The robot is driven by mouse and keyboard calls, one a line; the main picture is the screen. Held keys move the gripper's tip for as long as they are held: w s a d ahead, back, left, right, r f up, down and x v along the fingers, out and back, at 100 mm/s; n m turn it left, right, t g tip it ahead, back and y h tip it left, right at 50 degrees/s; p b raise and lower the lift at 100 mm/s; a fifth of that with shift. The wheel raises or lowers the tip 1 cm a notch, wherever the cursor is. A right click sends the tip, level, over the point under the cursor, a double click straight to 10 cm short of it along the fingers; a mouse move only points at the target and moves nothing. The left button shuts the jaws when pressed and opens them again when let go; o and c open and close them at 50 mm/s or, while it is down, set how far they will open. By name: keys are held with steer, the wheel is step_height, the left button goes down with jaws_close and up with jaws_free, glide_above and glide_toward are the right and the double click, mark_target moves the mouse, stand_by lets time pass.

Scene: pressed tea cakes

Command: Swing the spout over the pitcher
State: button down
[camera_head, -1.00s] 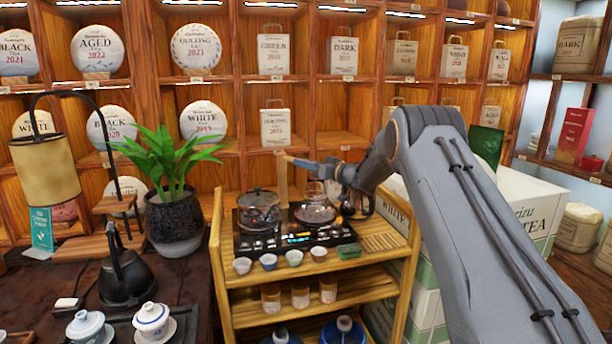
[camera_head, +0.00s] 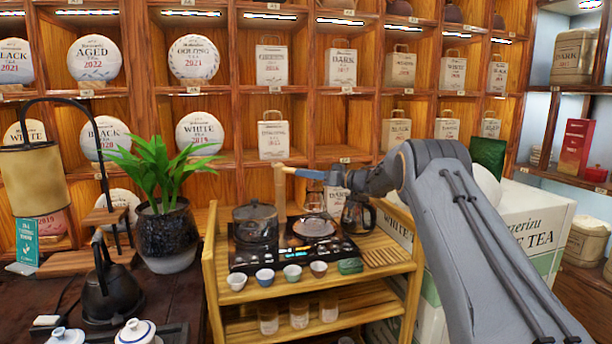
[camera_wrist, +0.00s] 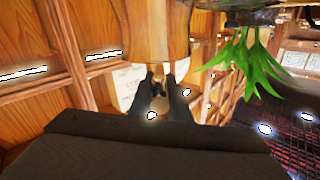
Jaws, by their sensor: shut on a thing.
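A light wooden post (camera_head: 281,190) stands at the back of the black tea tray between a lidded pot and a round plate. I take its top piece (camera_head: 285,169) for the spout. My gripper (camera_head: 296,172) reaches in from the right and is shut at that top end. In the wrist view the fingers (camera_wrist: 160,80) are close together, with a small round pale end (camera_wrist: 160,104) between them and a broad wooden surface (camera_wrist: 155,30) just ahead. A glass vessel with a dark handle, apparently the pitcher (camera_head: 357,216), stands right of the tray, below my arm.
The black tray (camera_head: 245,262) sits on a bamboo shelf cart (camera_head: 385,272). A potted plant (camera_head: 165,235) stands left. A white tea box (camera_head: 540,225) is right.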

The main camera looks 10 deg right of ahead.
steer(key=c, duration=1.7)
jaws_free()
steer(key=shift+o, duration=0.2)
steer(key=v, duration=0.7)
steer(key=shift+s+d+b, duration=0.2)
steer(key=shift+d+b, duration=0.15)
steer(key=shift+b, duration=0.1)
